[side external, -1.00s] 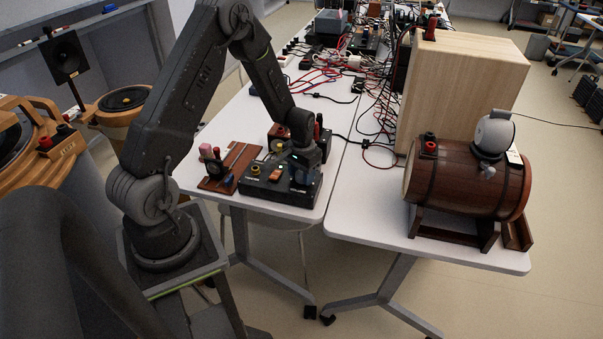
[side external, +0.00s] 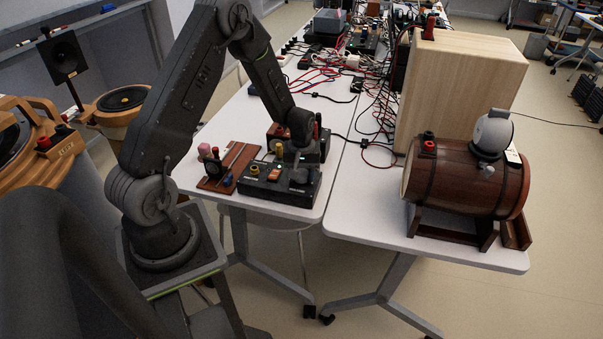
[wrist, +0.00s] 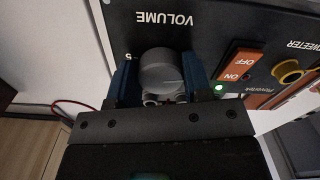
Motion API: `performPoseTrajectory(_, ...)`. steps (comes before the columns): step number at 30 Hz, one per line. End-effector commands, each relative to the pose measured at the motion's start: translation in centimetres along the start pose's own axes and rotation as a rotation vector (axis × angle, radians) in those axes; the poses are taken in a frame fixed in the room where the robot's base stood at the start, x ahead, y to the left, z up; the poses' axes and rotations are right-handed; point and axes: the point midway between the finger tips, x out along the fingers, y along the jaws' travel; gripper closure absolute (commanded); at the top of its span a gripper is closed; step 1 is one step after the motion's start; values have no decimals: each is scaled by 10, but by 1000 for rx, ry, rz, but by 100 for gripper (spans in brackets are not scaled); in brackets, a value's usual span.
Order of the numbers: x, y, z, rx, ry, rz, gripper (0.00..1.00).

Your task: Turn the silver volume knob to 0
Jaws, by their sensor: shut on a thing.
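The silver volume knob (wrist: 160,72) is a round grey cylinder on a black panel (wrist: 215,30) in the wrist view. The word VOLUME appears upside down above it, and a 5 shows at its upper left. My gripper (wrist: 160,78) has one blue finger on each side of the knob and is shut on it. I cannot read the knob's setting. In the side view my gripper (side external: 301,172) reaches down onto the black box (side external: 285,194) on the white table, and hides the knob there.
The panel has an orange ON/OFF switch (wrist: 242,65) with a lit green light (wrist: 219,88) and a yellow socket (wrist: 287,71). A brown board (side external: 215,184) with small parts lies left of the box. A wooden barrel (side external: 465,180) stands on the right table.

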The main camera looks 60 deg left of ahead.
Motion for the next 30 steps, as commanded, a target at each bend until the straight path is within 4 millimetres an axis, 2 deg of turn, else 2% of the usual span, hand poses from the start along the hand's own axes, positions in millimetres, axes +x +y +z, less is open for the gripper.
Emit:
performPoseTrajectory(15,0,0,0,-24,-1,0,78)
performPoseTrajectory(16,0,0,0,-24,-1,0,54)
performPoseTrajectory(18,0,0,0,-23,-1,0,47)
performPoseTrajectory(24,0,0,0,-22,-1,0,29)
performPoseTrajectory(30,0,0,0,-22,0,0,29)
